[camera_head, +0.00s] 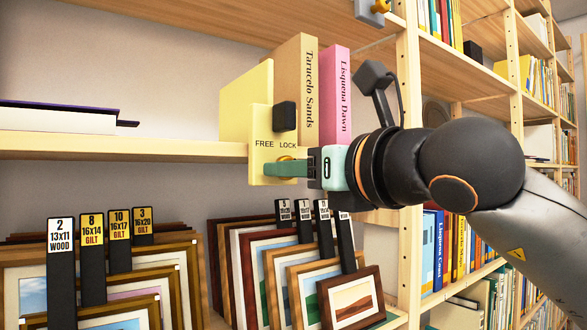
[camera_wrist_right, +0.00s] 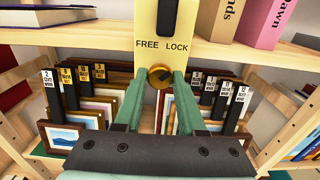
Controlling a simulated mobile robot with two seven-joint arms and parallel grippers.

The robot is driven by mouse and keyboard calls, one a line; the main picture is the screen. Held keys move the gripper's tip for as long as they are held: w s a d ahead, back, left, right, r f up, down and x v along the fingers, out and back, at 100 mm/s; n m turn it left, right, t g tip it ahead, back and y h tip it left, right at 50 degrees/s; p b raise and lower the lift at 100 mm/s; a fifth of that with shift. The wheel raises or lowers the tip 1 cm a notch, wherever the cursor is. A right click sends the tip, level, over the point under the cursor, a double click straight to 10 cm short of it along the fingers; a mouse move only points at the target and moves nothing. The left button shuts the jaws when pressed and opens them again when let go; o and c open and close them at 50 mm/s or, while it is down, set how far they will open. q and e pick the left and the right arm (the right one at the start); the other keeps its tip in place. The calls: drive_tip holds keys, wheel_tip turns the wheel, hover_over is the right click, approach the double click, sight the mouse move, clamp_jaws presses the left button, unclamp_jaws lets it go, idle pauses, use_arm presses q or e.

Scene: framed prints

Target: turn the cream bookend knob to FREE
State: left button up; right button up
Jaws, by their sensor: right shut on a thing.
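The cream bookend (camera_head: 260,120) stands at the shelf edge in the head view, with a dark block on its face and the words FREE at left and LOCK at right. Its round brass knob (camera_wrist_right: 160,75) sits below the words in the right wrist view. My right gripper (camera_wrist_right: 160,82) has its green fingers on either side of the knob and is shut on it. In the head view the right gripper (camera_head: 285,166) comes in from the right and mostly hides the knob. I cannot tell which word the knob's dark mark points to. My left gripper is not in view.
A tan book (camera_head: 296,85) and a pink book (camera_head: 336,95) stand beside the bookend. Below the shelf (camera_head: 120,146) are several framed prints (camera_head: 352,300) with tall black label tabs (camera_head: 61,265). A shelf upright (camera_head: 411,230) stands close to my right arm.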

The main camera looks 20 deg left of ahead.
clamp_jaws()
use_arm(q)
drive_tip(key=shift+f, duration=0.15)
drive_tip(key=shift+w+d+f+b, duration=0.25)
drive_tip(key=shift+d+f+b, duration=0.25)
drive_tip(key=shift+b, duration=0.55)
use_arm(e)
drive_tip(key=shift+r+n, duration=0.1)
drive_tip(key=shift+n, duration=8.8)
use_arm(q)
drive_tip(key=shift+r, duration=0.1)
use_arm(e)
drive_tip(key=o, duration=1)
unclamp_jaws()
drive_tip(key=shift+o, duration=0.2)
drive_tip(key=shift+d, duration=0.15)
